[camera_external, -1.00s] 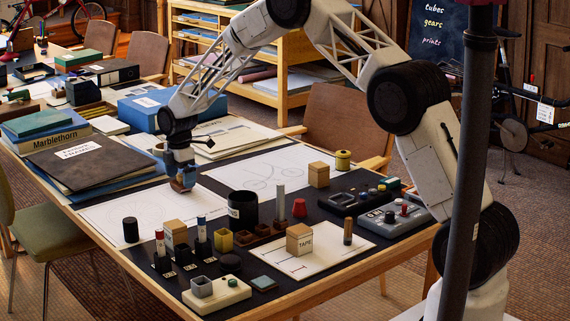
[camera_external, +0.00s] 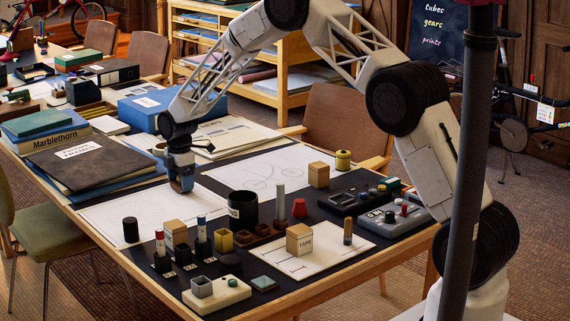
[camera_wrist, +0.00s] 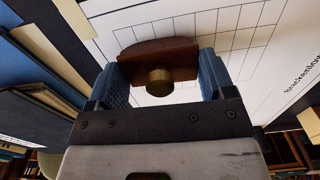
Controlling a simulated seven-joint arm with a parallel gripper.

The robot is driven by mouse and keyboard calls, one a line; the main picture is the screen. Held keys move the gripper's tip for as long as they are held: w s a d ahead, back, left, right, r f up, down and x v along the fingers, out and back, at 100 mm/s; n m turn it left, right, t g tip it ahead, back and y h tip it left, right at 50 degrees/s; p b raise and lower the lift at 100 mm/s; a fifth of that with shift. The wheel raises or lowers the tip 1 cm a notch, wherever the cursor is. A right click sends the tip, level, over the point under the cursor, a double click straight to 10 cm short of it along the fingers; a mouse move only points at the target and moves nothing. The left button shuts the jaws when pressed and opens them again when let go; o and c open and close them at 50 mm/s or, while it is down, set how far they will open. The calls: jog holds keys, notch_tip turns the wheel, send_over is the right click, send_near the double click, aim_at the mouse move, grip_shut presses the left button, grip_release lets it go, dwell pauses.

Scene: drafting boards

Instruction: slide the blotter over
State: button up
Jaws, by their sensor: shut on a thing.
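The blotter (camera_wrist: 158,55) is a brown wooden rocker with a round brass knob (camera_wrist: 159,82) on top. In the wrist view it sits between the two blue finger pads of my gripper (camera_wrist: 161,78), which is shut on it. The blotter is over a white sheet with thin ruled lines (camera_wrist: 215,30). In the external view my gripper (camera_external: 182,184) is low over the left part of the drafting table, at the edge of a pale drawing sheet (camera_external: 150,205). The blotter is mostly hidden there by the fingers, and I cannot tell whether it touches the paper.
A stack of folders and books (camera_external: 80,160) lies left of my gripper, and a blue box (camera_external: 150,106) stands behind it. A black cup (camera_external: 243,210), a dark cylinder (camera_external: 130,229) and several small blocks stand nearer the front. A bicycle drawing (camera_external: 270,172) lies open to the right.

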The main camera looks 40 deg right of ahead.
aim_at(220, 213)
jog(key=shift+s, duration=0.15)
jog(key=shift+s, duration=9.85)
jog(key=o, duration=0.9)
notch_tip(220, 213, up, 8)
jog(key=shift+f, duration=0.1)
